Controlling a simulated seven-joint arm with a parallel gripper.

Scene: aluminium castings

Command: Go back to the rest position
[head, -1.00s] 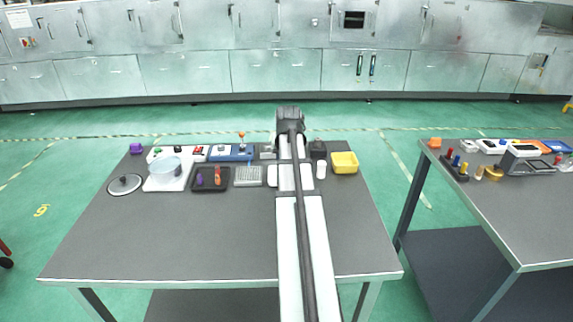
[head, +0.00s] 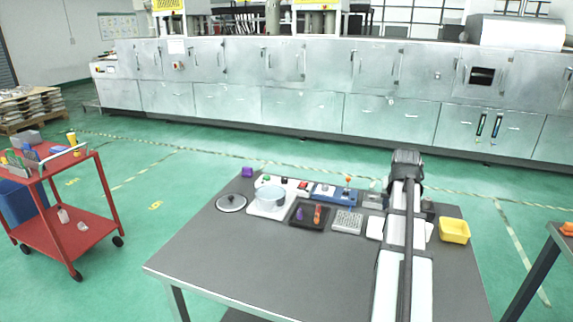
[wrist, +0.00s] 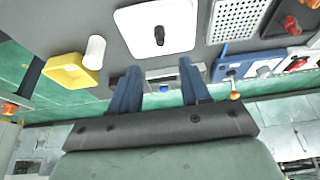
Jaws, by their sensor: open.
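My gripper (wrist: 160,92) shows in the wrist view with its two blue fingers spread apart and nothing between them. In the head view my arm stretches out over the grey table (head: 260,262), and its end is above the far right part of the table top. The fingertips are hidden from the head view by my arm. In the wrist view a white plate with a dark knob (wrist: 180,28) lies beyond the fingers, apart from them.
A yellow bin (head: 454,230) stands right of my arm. Left of it are a perforated block (head: 347,221), a black tray (head: 300,221), a pot (head: 271,196) and a lid (head: 231,203). A red cart (head: 85,205) stands at left. The table's front is clear.

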